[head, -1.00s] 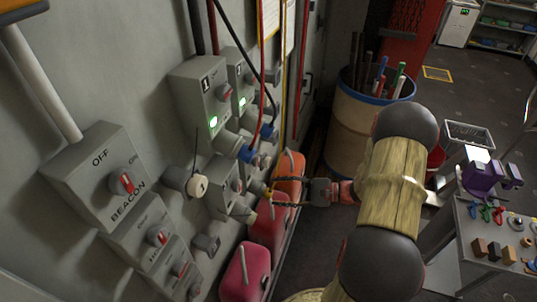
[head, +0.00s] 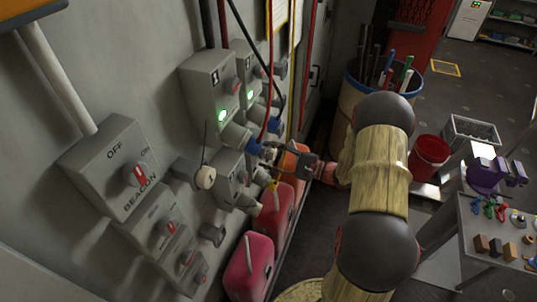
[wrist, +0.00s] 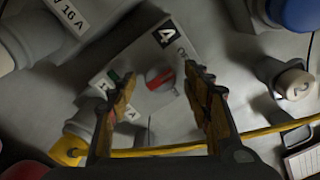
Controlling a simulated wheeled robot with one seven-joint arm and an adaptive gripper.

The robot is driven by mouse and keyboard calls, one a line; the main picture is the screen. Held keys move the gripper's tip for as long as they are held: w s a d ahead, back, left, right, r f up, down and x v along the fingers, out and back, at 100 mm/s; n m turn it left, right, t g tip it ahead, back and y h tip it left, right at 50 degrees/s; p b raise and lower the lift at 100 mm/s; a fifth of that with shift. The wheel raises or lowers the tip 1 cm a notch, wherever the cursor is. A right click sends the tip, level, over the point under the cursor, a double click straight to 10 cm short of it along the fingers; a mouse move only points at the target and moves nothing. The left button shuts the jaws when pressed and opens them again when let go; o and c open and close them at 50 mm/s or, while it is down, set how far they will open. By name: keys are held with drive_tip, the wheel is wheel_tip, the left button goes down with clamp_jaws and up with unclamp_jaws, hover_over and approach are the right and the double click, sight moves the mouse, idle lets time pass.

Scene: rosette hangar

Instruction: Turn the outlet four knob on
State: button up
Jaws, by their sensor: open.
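The outlet four box (wrist: 135,68) is grey with a black "4" label and fills the middle of the wrist view. Its knob (wrist: 160,78) is round and grey with a red bar across it. A dark green lamp, unlit as far as I can tell, sits left of the knob, partly behind a finger. My gripper (wrist: 160,73) is open, its two worn fingers either side of the knob in the picture; I cannot tell whether they touch it. In the head view my gripper (head: 272,152) is close to the wall boxes, and the knob cannot be made out there.
Outlet box 1 (head: 212,85) has a lit green lamp. The beacon switch box (head: 112,168) is at left. Red cans (head: 250,265) stand along the wall. A yellow cable (wrist: 260,132) crosses below the knob. A blue-rimmed barrel (head: 352,100) and a tool table (head: 490,225) stand to the right.

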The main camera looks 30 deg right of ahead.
drive_tip(key=shift+c, duration=1.2)
drive_tip(key=c, duration=0.9)
